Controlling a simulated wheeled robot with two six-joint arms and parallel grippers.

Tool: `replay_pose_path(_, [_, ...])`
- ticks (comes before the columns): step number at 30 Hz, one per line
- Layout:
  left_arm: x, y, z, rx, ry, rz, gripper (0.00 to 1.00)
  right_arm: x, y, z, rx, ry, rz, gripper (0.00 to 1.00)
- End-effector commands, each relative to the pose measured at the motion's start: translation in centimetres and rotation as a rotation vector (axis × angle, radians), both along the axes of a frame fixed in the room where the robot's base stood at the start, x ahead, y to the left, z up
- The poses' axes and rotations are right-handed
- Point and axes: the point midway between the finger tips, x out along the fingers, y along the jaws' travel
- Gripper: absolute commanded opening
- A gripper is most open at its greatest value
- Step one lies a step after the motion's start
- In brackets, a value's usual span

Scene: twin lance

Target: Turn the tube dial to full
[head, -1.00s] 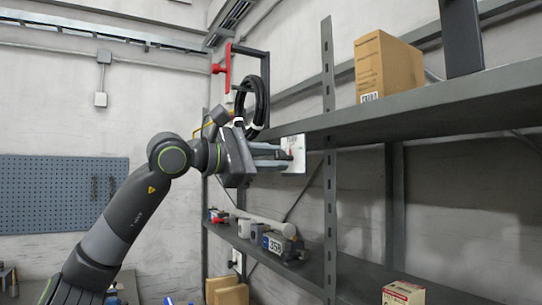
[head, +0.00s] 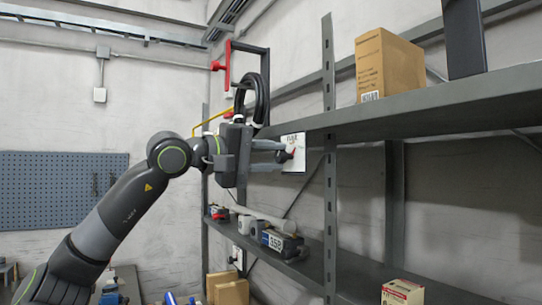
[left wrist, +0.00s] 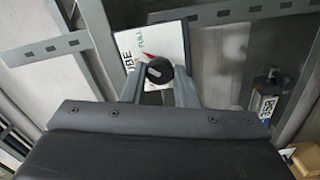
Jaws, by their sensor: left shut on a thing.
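A white panel (head: 298,140) lettered TUBE and FULL hangs at the end of the upper shelf; it also shows in the left wrist view (left wrist: 172,36). The dark tube dial (left wrist: 159,70) sits on its lower part, with a pale mark on its face. The dial shows small in the head view (head: 284,156), partly hidden by a finger. My left gripper (head: 280,157) is shut on the dial, one finger on each side; its fingers show in the left wrist view (left wrist: 160,82). Which way the dial points is hard to tell. My right gripper is not in view.
The upper shelf (head: 420,112) with a cardboard box (head: 388,66) lies right of the panel. A black hose coil (head: 262,98) and red handle (head: 228,65) are above my gripper. The lower shelf (head: 318,262) holds a box-like device (head: 282,243) and other parts.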

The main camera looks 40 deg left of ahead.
Motion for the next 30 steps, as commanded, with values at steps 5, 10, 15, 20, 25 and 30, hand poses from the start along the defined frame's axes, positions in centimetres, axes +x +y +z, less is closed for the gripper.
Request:
replay_pose_path(5, [0.01, -0.03, -0.08, 0.134, -0.036, 0.0, 0.04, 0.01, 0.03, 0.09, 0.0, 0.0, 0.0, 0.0])
replay_pose_path(10, [0.01, -0.06, -0.11, 0.231, -0.063, -0.001, 0.04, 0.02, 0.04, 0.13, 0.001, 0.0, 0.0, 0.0])
replay_pose_path(15, [0.02, -0.07, -0.14, 0.292, -0.08, -0.002, 0.04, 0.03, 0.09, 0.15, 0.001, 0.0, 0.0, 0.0])
replay_pose_path(20, [0.03, -0.08, -0.17, 0.323, -0.089, -0.001, 0.04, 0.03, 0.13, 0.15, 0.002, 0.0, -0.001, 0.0])
replay_pose_path(25, [0.04, -0.09, -0.21, 0.334, -0.091, -0.002, 0.04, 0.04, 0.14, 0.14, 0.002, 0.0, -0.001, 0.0])
replay_pose_path(30, [0.03, -0.1, -0.22, 0.335, -0.091, -0.002, 0.04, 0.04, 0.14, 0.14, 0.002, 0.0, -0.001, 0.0])
